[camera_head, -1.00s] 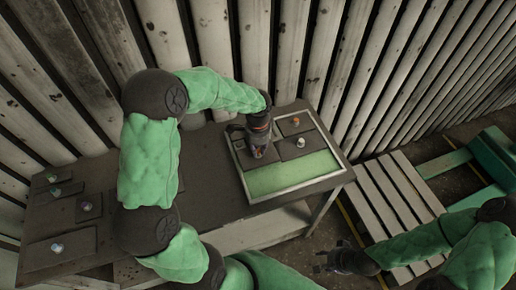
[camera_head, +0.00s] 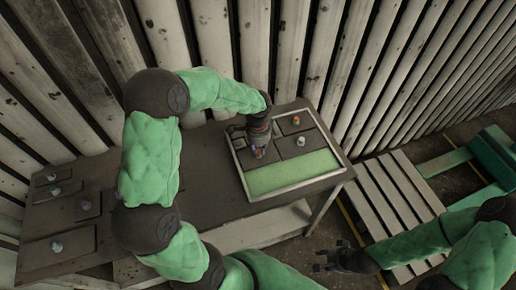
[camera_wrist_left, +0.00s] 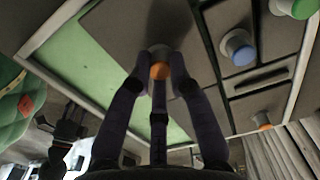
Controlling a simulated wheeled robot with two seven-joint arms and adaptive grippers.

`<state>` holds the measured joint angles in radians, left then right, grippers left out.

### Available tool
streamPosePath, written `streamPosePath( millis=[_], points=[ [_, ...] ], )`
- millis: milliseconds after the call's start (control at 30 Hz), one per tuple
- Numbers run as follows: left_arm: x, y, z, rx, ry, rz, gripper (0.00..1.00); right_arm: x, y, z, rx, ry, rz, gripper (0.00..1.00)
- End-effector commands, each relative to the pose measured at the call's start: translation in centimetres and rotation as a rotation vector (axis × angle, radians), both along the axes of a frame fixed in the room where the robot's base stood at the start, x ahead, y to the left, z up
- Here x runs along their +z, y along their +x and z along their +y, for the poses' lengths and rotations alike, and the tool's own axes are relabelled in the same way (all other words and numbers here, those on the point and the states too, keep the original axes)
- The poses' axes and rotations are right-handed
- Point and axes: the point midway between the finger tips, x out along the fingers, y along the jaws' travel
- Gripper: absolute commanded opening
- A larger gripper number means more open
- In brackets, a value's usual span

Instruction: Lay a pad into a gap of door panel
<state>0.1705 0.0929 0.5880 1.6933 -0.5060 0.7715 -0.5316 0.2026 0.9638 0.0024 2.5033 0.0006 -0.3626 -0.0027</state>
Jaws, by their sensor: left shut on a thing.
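The door panel (camera_head: 246,196) is a light-framed board at the right end of the table. A bare green strip (camera_head: 292,172) runs along its near side and also shows in the left wrist view (camera_wrist_left: 88,62). My left gripper (camera_head: 259,152) is over the panel's left part. In the left wrist view, its fingers (camera_wrist_left: 160,82) are closed around an orange-topped knob (camera_wrist_left: 160,66) on a dark grey pad (camera_wrist_left: 118,30). I cannot tell whether this pad lies flush. My right gripper (camera_head: 326,262) is open and empty, off the table's near right side.
Other panel pads carry an orange knob (camera_head: 296,121) and a pale knob (camera_head: 300,141). Several loose knobbed pads, including a large one (camera_head: 75,243), lie at the table's left end. The table's middle (camera_head: 205,165) is clear. A pallet (camera_head: 400,190) stands right of the table.

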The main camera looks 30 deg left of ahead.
Motion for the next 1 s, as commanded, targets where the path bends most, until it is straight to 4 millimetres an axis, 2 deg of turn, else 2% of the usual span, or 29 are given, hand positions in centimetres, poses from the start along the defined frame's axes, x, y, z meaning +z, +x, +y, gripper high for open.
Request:
streamPosePath(
  millis=[367, 400, 500, 733, 833, 1000],
  points=[
    [-0.19, 0.02, 0.01, 0.0, 0.0, 0.0, 0.0, -0.09, 0.0, 0.0, 0.0, 0.0, 0.0, 0.4],
    [-0.18, 0.03, 0.02, 0.0, 0.001, -0.001, 0.23, -0.09, 0.0, 0.0, 0.0, 0.0, 0.0, 0.4],
    [-0.18, 0.03, 0.02, 0.0, 0.001, -0.001, 0.48, -0.08, 0.0, 0.0, 0.0, 0.0, 0.0, 0.4],
    [-0.18, 0.02, 0.01, 0.0, 0.001, -0.001, 0.48, -0.09, 0.0, 0.0, 0.0, 0.0, 0.0, 0.4],
    [-0.2, 0.01, 0.01, 0.0, 0.0, 0.0, 0.7, -0.09, 0.0, 0.0, 0.0, 0.0, 0.0, 0.4],
    [-0.2, 0.01, 0.01, 0.0, 0.0, 0.0, 0.71, -0.09, 0.0, 0.0, 0.0, 0.0, 0.0, 0.4]
  ],
)
